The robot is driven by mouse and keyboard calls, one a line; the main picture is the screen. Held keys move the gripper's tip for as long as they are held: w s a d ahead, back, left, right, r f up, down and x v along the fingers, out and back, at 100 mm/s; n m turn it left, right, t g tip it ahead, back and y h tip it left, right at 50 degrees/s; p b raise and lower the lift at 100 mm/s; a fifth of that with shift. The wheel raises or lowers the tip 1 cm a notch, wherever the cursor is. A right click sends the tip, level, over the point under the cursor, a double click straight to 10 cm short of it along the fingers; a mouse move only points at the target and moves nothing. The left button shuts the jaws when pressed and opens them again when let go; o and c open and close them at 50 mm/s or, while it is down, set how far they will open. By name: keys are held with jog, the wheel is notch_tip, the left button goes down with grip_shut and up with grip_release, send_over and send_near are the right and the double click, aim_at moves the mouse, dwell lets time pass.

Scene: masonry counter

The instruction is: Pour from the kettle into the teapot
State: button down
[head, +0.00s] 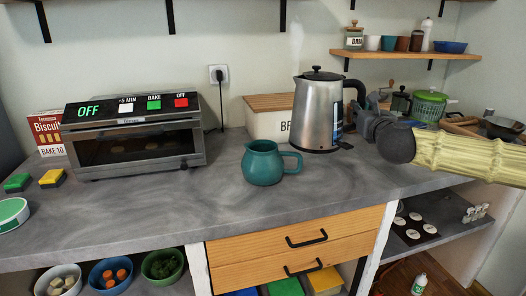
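The kettle (316,115) is silver with a black lid and a black handle. It stands upright at the back of the counter, and faint steam rises above its left side. The teapot (263,166) is a teal jug-like pot standing upright in front and to the left of the kettle. Its spout points left and its handle points right. My gripper (361,112) is at the right side of the kettle, at its handle. The handle and my wrist overlap there, so the fingers are mostly hidden and I cannot tell whether they grip it.
A bread box (269,122) stands behind the teapot. A toaster oven (136,135) is at the left, showing OFF. A shelf (405,55) hangs above. The counter front (330,185) is clear.

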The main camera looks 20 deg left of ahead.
aim_at(349, 85)
jog(key=shift+r, duration=0.3)
jog(key=shift+s+r+n+p, duration=0.2)
jog(key=shift+r+n+p, duration=0.1)
jog(key=shift+r+p, duration=0.45)
jog(key=r+n+p, duration=0.1)
jog(key=p, duration=0.2)
jog(key=shift+r, duration=0.15)
jog(key=r+n+p, duration=0.1)
jog(key=r+p, duration=0.1)
jog(key=a+r+n+p, duration=0.1)
jog(key=p, duration=0.1)
jog(key=shift+s+r+p, duration=0.15)
jog(key=shift+r+p, duration=0.2)
jog(key=n+p, duration=0.1)
jog(key=a+n+p, duration=0.1)
jog(key=shift+s+a+r+p, duration=0.1)
jog(key=shift+s+r+p, duration=0.05)
jog(key=shift+r+p, duration=0.2)
jog(key=shift+s+a+r+n+p, duration=0.2)
jog(key=shift+s+a+n+p, duration=0.15)
jog(key=shift+a+n+p, duration=0.6)
jog(key=shift+f+p, duration=0.1)
jog(key=shift+p, duration=0.2)
jog(key=shift+a+f+n, duration=0.15)
jog(key=shift+f+n, duration=0.2)
jog(key=shift+s+a+f+n+p, duration=0.25)
jog(key=shift+a+f+n+p, duration=0.15)
jog(key=shift+n+p, duration=0.2)
